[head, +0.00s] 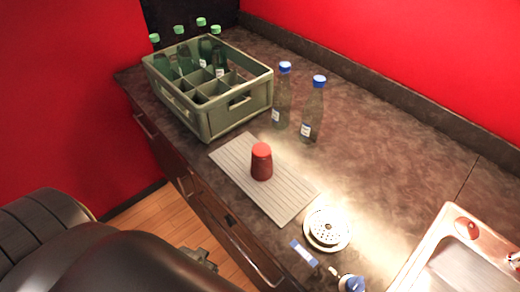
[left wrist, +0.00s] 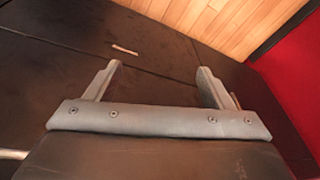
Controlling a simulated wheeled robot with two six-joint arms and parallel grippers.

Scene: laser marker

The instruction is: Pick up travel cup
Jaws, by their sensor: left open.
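The travel cup (head: 262,165) is dark red with a brighter red top. It stands upright on a grey ribbed mat (head: 233,160) on the counter in the head view. My left gripper (head: 200,257) is low beside the counter's front, over the floor, well away from the cup. In the left wrist view the left gripper (left wrist: 158,82) is open with nothing between its fingers, facing dark cabinet fronts. The cup is not in the left wrist view. My right gripper is not in view.
A green crate (head: 225,118) with several green-capped bottles stands behind the mat. Two blue-capped bottles (head: 282,98) (head: 313,110) stand right of it. A round white dish with a perforated disc (head: 328,228) and a sink (head: 450,250) lie to the right. Drawer handles line the counter front.

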